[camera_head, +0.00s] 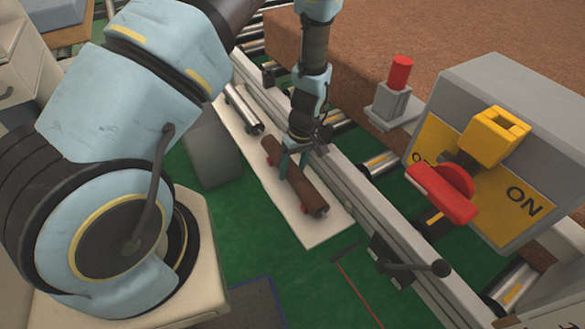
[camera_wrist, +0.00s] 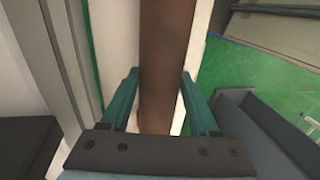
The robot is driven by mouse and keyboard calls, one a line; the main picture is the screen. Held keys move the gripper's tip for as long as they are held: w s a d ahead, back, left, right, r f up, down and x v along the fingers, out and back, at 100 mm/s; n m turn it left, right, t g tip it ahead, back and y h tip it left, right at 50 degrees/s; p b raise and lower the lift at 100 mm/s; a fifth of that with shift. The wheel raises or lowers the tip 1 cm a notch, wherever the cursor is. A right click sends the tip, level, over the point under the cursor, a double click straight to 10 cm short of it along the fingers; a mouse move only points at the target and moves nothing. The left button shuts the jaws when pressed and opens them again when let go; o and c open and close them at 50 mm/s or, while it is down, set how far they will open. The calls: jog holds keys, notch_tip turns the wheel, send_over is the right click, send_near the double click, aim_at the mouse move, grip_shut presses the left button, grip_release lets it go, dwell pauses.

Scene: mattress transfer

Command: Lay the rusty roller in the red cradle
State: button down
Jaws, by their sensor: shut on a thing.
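The rusty roller (camera_head: 296,186) is a long brown cylinder lying lengthwise over a white board (camera_head: 318,232). My gripper (camera_head: 293,165) points down and is shut on the roller's middle. In the wrist view the roller (camera_wrist: 166,60) runs between the two teal fingers of my gripper (camera_wrist: 160,90). Small red parts, seemingly the red cradle (camera_head: 304,209), show beside and under the roller near its ends. Most of the cradle is hidden by the roller, and I cannot tell whether the roller touches it.
A silver roller (camera_head: 243,109) lies farther back on the white board. A grey metal rail (camera_head: 365,200) runs close along the right. A grey box (camera_head: 212,150) stands on the left. A control box with a red and yellow switch (camera_head: 500,150) is at the right.

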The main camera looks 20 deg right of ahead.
jog(key=shift+c, duration=0.2)
grip_release()
notch_tip(320, 180, up, 11)
jog(key=d+b, duration=0.2)
jog(key=shift+w+f+b, duration=0.15)
jog(key=shift+w+b, duration=0.05)
jog(key=shift+b, duration=0.1)
dwell(0.4)
jog(key=w+a+r+m+h, duration=0.15)
jog(key=w+a+r, duration=0.25)
jog(key=a+r, duration=0.6)
jog(key=s+a+r+m+t, duration=0.1)
jog(key=a+r, duration=0.2)
jog(key=a, duration=0.5)
jog(key=s+a+r+m+t, duration=0.1)
jog(key=s+a+r, duration=0.1)
jog(key=a, duration=0.7)
jog(key=shift+s+a+r+h, duration=0.25)
jog(key=shift+r+h, duration=0.2)
jog(key=shift+r, duration=0.4)
